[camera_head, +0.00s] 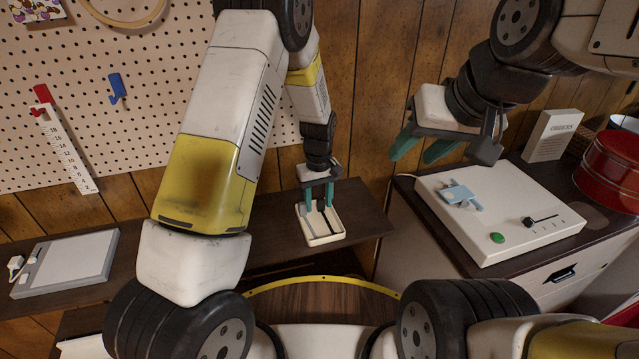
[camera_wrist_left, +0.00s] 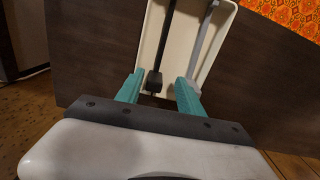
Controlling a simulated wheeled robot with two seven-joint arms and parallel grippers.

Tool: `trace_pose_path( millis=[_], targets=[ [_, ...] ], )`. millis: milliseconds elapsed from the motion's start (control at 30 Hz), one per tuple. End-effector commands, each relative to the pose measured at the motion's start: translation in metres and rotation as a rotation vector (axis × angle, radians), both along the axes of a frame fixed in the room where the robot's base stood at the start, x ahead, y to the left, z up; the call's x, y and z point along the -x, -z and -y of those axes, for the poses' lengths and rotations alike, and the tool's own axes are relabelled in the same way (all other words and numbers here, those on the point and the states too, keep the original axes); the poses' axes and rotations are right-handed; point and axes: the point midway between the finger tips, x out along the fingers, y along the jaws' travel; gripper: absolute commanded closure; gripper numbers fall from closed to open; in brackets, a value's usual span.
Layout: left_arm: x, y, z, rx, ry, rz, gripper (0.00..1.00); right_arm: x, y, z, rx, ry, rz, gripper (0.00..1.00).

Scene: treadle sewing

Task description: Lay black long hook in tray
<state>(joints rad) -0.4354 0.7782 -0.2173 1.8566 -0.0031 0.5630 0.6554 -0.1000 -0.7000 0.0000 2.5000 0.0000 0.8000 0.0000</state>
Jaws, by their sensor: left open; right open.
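The cream tray (camera_head: 328,240) sits on the dark wooden shelf; it also shows in the left wrist view (camera_wrist_left: 222,35). The black long hook (camera_wrist_left: 167,45), a thin dark rod with a black block at its near end, lies lengthwise in the tray. A grey bar (camera_wrist_left: 205,40) lies beside it on the right. My left gripper (camera_head: 318,207) is open just over the tray, pointing down. In the left wrist view its teal fingers (camera_wrist_left: 159,92) stand apart either side of the hook's block end, with nothing clasped. My right gripper (camera_head: 420,150) is open and empty above the white machine.
The white machine (camera_head: 480,220) with a green button and a pale blue piece (camera_head: 460,196) stands at right. A red tin (camera_head: 608,170) and a small box (camera_head: 552,135) are behind it. A grey board (camera_head: 65,265) lies at left. A pegboard (camera_head: 100,120) backs the shelf.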

Motion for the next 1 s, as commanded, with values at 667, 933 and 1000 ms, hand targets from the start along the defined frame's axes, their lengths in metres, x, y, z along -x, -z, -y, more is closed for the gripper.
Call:
trace_pose_path(
  millis=[667, 933, 1000],
  targets=[
    [0.000, -0.077, 0.000, 0.001, 0.000, 0.001, 0.55, 0.000, 0.000, 0.000, 0.000, 0.000, 0.000, 0.56],
    [0.000, -0.081, -0.001, 0.003, 0.001, 0.002, 0.55, 0.000, 0.000, 0.000, 0.000, 0.000, 0.000, 0.56],
    [0.002, -0.092, -0.005, 0.016, 0.006, 0.013, 0.55, 0.000, 0.000, 0.000, 0.000, 0.000, 0.000, 0.56]
  ],
)
